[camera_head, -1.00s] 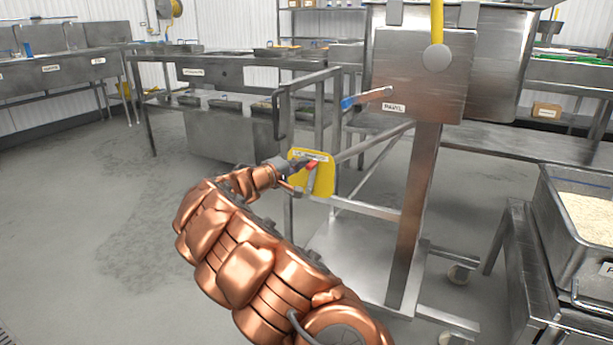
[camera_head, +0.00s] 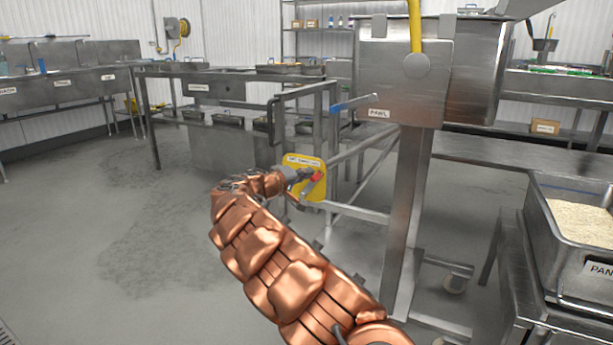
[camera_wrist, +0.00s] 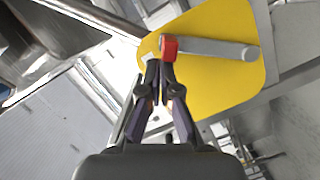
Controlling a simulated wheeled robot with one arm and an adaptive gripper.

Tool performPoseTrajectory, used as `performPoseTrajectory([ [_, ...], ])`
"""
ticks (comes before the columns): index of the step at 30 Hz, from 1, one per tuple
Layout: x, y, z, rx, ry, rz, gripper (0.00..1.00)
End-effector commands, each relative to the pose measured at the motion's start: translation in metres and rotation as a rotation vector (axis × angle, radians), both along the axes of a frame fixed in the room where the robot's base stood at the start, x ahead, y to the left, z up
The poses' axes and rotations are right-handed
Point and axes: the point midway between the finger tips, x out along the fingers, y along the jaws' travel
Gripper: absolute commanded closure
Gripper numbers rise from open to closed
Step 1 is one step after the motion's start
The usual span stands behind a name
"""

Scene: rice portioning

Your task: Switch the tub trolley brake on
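The brake plate (camera_head: 304,165) is a yellow panel on the tub trolley's frame, with a white label along its top. On it sits a grey lever (camera_wrist: 215,48) with a red end (camera_wrist: 168,46), also visible in the head view (camera_head: 316,177). My gripper (camera_wrist: 159,68) has its two fingers brought close together. Their tips are right beside the red end in the wrist view; contact is hard to tell. In the head view my gripper (camera_head: 302,178) lies over the plate and hides part of it and the lever. The label is too small to read surely.
The trolley's steel tub (camera_head: 400,85) stands above, with a blue-handled lever (camera_head: 355,103) and a yellow pipe (camera_head: 415,30). The steel post (camera_head: 408,220) is right of the plate. A pan of rice (camera_head: 570,240) stands at right. Floor at left is clear.

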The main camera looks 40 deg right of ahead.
Motion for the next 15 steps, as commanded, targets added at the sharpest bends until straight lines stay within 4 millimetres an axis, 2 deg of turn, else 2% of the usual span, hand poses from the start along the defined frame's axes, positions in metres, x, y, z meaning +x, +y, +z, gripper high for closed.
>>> performPoseTrajectory([
  [3, -0.004, -0.0058, -0.0017, 0.003, 0.002, -0.013, 1.0],
  [15, -0.005, -0.0082, -0.0001, 0.005, 0.005, -0.02, 1.0],
])
